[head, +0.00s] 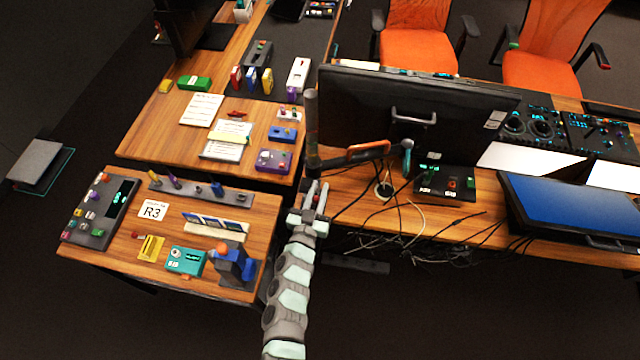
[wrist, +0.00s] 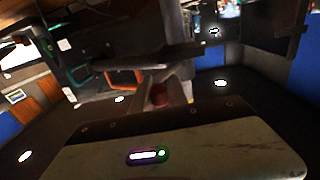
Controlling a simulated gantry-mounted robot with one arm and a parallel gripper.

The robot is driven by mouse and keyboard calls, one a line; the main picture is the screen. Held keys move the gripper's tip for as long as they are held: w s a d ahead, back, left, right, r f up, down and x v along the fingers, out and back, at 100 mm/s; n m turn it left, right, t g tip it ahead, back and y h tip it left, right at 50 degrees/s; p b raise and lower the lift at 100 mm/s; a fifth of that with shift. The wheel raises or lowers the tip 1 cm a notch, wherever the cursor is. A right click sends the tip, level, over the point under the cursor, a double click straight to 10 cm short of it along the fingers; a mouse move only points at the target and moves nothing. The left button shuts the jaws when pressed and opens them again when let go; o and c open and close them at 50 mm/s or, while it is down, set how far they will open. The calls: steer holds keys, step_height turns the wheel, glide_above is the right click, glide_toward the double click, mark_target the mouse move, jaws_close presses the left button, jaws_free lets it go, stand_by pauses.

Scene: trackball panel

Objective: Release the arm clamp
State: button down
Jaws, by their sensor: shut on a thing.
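A dark upright pole (head: 312,125) stands at the left edge of the right desk. A monitor arm with an orange link (head: 368,147) reaches from it toward the back of a large black monitor (head: 400,105). My gripper (head: 318,190) is at the desk edge, just below the foot of the pole. In the wrist view, my gripper (wrist: 160,95) is shut on a small dark red knob (wrist: 158,94), which sits between the fingers below a dark horizontal arm (wrist: 150,62). The knob appears to belong to the arm clamp. The rest of the clamp is hard to make out.
Loose cables (head: 405,220) hang along the desk's front edge. A small black control box (head: 447,183) stands under the monitor, and a tilted blue screen (head: 575,205) is to the right. The left desk (head: 130,265) is crowded with small devices.

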steer(key=shift+s+a+r+m+g+h+p, duration=0.1)
steer(key=shift+a+r+m+g+h+p, duration=0.1)
steer(key=shift+m+g+h+p, duration=0.45)
steer(key=h, duration=0.1)
steer(key=m+h+b, duration=0.1)
steer(key=h, duration=0.1)
steer(key=shift+s+a+f+m+g, duration=0.15)
steer(key=shift+a+f+m+g, duration=0.15)
steer(key=shift+f+m+g, duration=0.05)
steer(key=h+b, duration=0.1)
steer(key=m+g+b, duration=0.1)
steer(key=shift+s+a+h+b, duration=0.15)
steer(key=shift+a+h+b, duration=0.05)
steer(key=shift+h+b, duration=0.15)
steer(key=shift+a+m+g+h+b, duration=0.1)
steer(key=shift+m+g+h+b, duration=0.4)
steer(key=shift+m+b, duration=0.1)
steer(key=shift+s, duration=0.1)
steer(key=c, duration=1.3)
jaws_free()
steer(key=shift+r, duration=0.1)
step_height(320, 180, up, 20)
steer(key=shift+r+p, duration=0.1)
steer(key=shift+p, duration=1)
